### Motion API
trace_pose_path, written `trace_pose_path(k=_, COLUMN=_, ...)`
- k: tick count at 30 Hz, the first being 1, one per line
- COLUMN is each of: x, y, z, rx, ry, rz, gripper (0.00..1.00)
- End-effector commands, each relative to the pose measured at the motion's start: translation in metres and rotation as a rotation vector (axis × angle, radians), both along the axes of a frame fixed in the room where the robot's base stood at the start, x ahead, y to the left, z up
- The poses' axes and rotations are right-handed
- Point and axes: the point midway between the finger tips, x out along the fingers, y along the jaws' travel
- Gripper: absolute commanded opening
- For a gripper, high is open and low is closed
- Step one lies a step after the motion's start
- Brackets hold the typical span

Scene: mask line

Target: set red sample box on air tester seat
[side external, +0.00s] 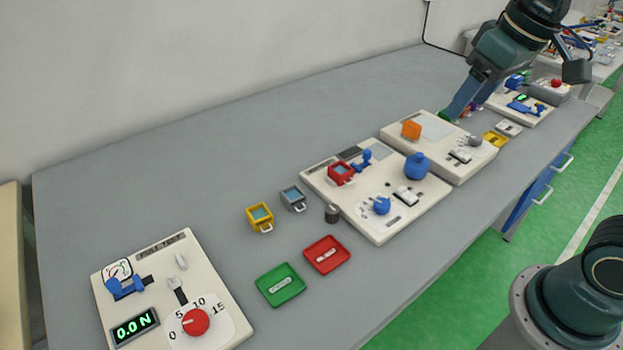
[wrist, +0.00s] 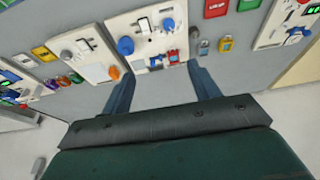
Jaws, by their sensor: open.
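The red sample box (side external: 340,174), with a blue-grey top and a pale handle, sits at the back left part of the middle cream panel (side external: 376,232), beside a blue clamp (side external: 362,160). It also shows in the wrist view (wrist: 173,58), near the panel edge closest to my fingers. This panel also bears a blue bulb and a blue dial; its label is too small to read, and any seat under the box is hidden. My gripper (side external: 461,102) is open and empty, above the back of the panel to the right, apart from the box.
A yellow box (side external: 260,217) and a grey-blue box (side external: 293,197) stand left of the panel. A red tray (side external: 326,254) and a green tray (side external: 280,286) lie in front. The pull tester (side external: 215,268) is far left. Table behind is clear.

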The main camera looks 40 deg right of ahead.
Motion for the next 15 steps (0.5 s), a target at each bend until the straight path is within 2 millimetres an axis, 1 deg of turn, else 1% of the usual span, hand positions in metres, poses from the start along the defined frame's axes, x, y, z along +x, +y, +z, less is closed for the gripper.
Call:
trace_pose_path(k=1, x=-0.013, y=-0.001, z=-0.001, rx=0.000, ry=-0.021, rz=0.000, gripper=0.61)
trace_pose_path(k=6, x=-0.049, y=-0.003, z=-0.009, rx=-0.002, ry=-0.080, rz=-0.001, gripper=0.61)
trace_pose_path(k=9, x=-0.066, y=-0.004, z=-0.016, rx=-0.003, ry=-0.112, rz=-0.002, gripper=0.61)
trace_pose_path(k=12, x=-0.079, y=-0.004, z=-0.022, rx=-0.004, ry=-0.134, rz=-0.001, gripper=0.61)
trace_pose_path(k=15, x=-0.087, y=-0.004, z=-0.027, rx=-0.004, ry=-0.150, rz=-0.001, gripper=0.61)
